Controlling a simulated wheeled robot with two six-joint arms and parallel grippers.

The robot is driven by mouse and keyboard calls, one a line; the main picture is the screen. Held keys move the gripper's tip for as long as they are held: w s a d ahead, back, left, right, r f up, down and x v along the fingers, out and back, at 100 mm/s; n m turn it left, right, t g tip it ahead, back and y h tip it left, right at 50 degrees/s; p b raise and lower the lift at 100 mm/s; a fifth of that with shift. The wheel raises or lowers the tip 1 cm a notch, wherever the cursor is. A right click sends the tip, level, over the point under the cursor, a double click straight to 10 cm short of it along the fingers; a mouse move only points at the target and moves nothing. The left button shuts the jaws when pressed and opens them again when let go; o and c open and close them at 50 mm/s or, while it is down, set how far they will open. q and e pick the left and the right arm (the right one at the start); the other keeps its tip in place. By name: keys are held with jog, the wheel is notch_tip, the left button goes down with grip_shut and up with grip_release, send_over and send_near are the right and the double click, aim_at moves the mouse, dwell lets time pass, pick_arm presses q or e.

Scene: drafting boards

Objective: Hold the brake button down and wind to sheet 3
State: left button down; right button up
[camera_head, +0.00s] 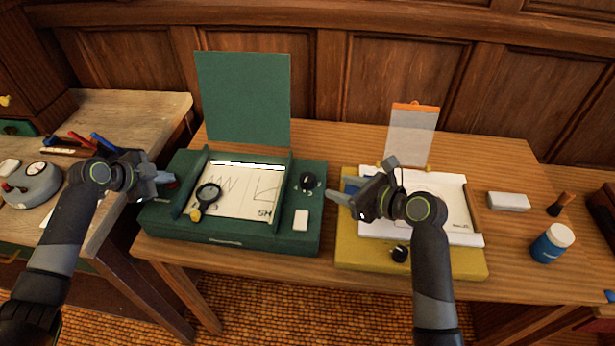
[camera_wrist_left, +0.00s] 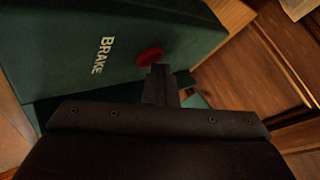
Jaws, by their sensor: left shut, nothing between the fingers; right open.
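The green drafting board (camera_head: 268,238) has its lid (camera_head: 243,98) raised at the back. Its window shows a paper sheet (camera_head: 240,190) with line drawings and a small mark at its lower right, too small to read surely. A black knob (camera_head: 307,181) sits right of the window. The red brake button (camera_wrist_left: 149,56) is beside the word BRAKE in the left wrist view. My left gripper (camera_wrist_left: 158,70) is shut and empty, its tips at the button's edge; I cannot tell whether they press it. My right gripper (camera_head: 345,195) is open and empty, right of the knob.
A yellow board (camera_head: 440,262) with white paper stands under my right arm. A blue jar (camera_head: 552,243) and white block (camera_head: 508,201) are farther right.

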aim_at(311, 178)
pick_arm(q)
jog(key=shift+f, duration=0.1)
pick_arm(e)
jog(key=shift+w+a, duration=0.1)
jog(key=x, duration=1.1)
jog(key=shift+w+a+f, duration=0.2)
jog(key=shift+a+f, duration=0.05)
jog(key=shift+f, duration=0.05)
jog(key=c, duration=0.7)
jog(key=shift+n+g, duration=0.4)
jog(key=shift+g, duration=0.1)
jog(key=shift+n+g+y, duration=0.9)
jog(key=shift+n+g, duration=0.3)
jog(key=shift+n+g+y, duration=0.4)
jog(key=shift+n+g, duration=1.1)
jog(key=shift+g, duration=0.2)
